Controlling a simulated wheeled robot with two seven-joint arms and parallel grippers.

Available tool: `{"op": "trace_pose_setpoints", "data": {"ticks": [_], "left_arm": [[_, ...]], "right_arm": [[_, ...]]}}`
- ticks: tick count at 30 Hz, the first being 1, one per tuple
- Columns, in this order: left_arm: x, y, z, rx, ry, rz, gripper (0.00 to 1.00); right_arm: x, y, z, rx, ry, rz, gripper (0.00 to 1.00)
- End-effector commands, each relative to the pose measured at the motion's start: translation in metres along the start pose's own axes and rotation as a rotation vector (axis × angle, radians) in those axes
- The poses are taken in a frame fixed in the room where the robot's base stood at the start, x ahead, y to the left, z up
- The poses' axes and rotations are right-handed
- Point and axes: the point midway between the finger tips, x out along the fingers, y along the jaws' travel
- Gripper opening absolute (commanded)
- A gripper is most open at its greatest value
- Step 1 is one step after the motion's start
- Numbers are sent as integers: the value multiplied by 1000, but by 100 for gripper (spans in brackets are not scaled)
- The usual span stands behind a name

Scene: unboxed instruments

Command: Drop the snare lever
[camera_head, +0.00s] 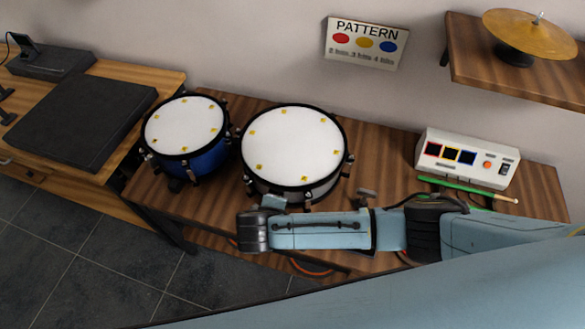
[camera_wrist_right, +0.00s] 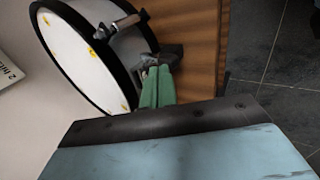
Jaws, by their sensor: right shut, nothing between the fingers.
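The snare drum (camera_head: 297,145) has a white head, black hoop and yellow marks, and stands mid-table. My right arm reaches in from the right, in front of the drum; its gripper is largely hidden in the head view. In the right wrist view the drum (camera_wrist_right: 78,62) is at upper left. My right gripper (camera_wrist_right: 158,72) shows green fingers, shut together and empty, close to the drum's side. A dark grey block (camera_wrist_right: 168,52) at the fingertips may be the snare lever; I cannot tell whether they touch. My left gripper is out of view.
A blue drum (camera_head: 187,137) stands to the left. A white box with coloured squares (camera_head: 467,158), a green stick (camera_head: 470,189) and a small grey piece (camera_head: 366,196) are to the right. A cymbal (camera_head: 530,35) sits on a shelf. A pattern sign (camera_head: 366,43) hangs behind.

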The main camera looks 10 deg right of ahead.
Motion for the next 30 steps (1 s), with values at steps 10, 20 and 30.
{"op": "trace_pose_setpoints", "data": {"ticks": [10, 20, 30], "left_arm": [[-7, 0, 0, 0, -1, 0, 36], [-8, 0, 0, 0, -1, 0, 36], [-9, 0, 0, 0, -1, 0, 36]], "right_arm": [[5, -14, 0, 0, 0, -2, 0], [6, -16, 0, 1, 1, -1, 0], [5, -15, 0, 1, 1, -1, 0]]}}
